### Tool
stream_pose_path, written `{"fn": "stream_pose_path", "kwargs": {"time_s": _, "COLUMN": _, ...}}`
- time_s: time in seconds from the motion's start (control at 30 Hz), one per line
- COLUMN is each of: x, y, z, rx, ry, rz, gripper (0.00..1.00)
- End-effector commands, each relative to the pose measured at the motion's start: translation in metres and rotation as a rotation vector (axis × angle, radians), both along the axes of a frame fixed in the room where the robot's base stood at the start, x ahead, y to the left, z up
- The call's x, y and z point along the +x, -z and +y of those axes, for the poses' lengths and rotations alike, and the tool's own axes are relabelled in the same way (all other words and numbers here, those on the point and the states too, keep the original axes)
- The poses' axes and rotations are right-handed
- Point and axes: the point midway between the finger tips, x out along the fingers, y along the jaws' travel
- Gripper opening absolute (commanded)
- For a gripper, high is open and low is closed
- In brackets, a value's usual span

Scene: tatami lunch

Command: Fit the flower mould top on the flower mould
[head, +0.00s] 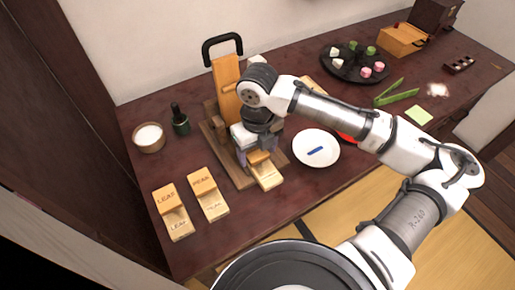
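A light wooden mould (268,180), which I take to be the flower mould, lies on the wooden press board at the centre; no label on it is readable. A darker orange-brown wooden block (258,157), seemingly the flower mould top, shows at the mould's far end, right under my gripper. My gripper (256,154) points down, with its fingers at either side of this block. Whether the fingers press on it is too small to tell. The hand hides the block's upper part, and I cannot tell whether it rests on the mould or is held just above.
A tall wooden press (226,88) with a black handle stands right behind my gripper. LEAF (178,222) and PEAK (213,205) moulds lie at left. A white plate (325,137) with a blue item is at right. A bowl (149,147) and dark green bottle (180,124) stand at back left.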

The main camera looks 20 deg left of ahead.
Motion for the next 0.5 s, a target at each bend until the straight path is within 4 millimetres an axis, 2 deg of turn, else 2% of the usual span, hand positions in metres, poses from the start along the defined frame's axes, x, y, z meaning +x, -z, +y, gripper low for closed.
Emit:
{"fn": "stream_pose_path", "kwargs": {"time_s": 0.33, "x": 0.0, "y": -0.001, "z": 0.0, "rx": 0.0, "ry": 0.0, "rz": 0.0, "gripper": 0.75}}
{"fn": "stream_pose_path", "kwargs": {"time_s": 0.5, "x": 0.0, "y": -0.017, "z": 0.0, "rx": 0.0, "ry": 0.0, "rz": -0.001, "gripper": 0.75}}
